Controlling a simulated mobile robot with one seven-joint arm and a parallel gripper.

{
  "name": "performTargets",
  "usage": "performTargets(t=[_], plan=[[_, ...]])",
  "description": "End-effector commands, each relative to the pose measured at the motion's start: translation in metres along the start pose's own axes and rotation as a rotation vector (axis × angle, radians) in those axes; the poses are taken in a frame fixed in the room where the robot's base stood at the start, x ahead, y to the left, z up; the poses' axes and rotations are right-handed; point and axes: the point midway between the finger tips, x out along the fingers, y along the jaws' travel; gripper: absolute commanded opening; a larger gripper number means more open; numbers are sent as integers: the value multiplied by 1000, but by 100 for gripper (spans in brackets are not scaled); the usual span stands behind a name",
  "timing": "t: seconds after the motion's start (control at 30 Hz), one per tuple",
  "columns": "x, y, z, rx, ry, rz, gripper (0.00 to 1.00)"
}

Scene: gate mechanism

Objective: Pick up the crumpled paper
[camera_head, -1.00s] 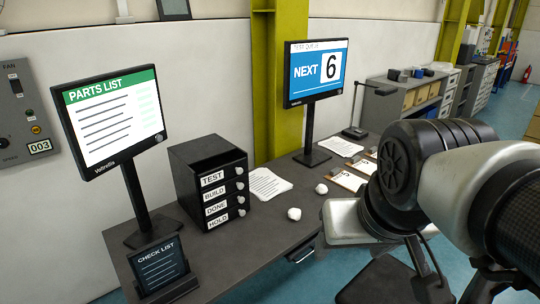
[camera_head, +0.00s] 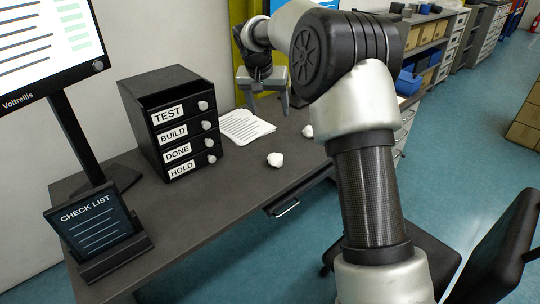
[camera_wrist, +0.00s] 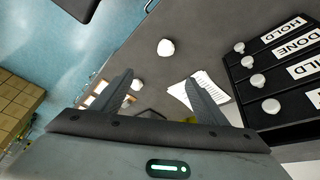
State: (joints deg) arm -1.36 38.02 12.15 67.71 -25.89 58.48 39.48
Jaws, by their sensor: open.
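Two white crumpled paper balls lie on the dark desk (camera_head: 215,215). One crumpled paper (camera_head: 275,159) is nearer the front, right of the drawer box. The other crumpled paper (camera_head: 308,131) is farther back, beside my arm. One crumpled paper (camera_wrist: 166,47) lies beyond the fingertips, and the other (camera_wrist: 137,85) shows between the fingers, by the left one.
A black drawer box (camera_head: 180,125) labelled TEST, BUILD, DONE, HOLD stands left of the papers. Printed sheets (camera_head: 245,126) lie beside it. A checklist stand (camera_head: 98,230) and a monitor (camera_head: 45,45) are at left. A chair (camera_head: 500,250) stands at right.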

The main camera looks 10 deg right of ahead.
Motion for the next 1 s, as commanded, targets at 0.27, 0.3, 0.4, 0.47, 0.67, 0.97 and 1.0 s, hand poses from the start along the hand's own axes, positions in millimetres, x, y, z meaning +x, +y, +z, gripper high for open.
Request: performTargets(t=[0.27,0.3,0.4,0.47,0.67,0.97,1.0], plan=[[109,-25,-2,97,-16,19,67],[115,-26,-2,102,-17,21,67],[128,-27,-1,112,-18,23,67],[137,-27,-1,114,-19,23,67],[181,-25,1,113,-21,24,67],[234,-25,1,111,-19,22,67],[237,-25,1,111,-18,22,67]])
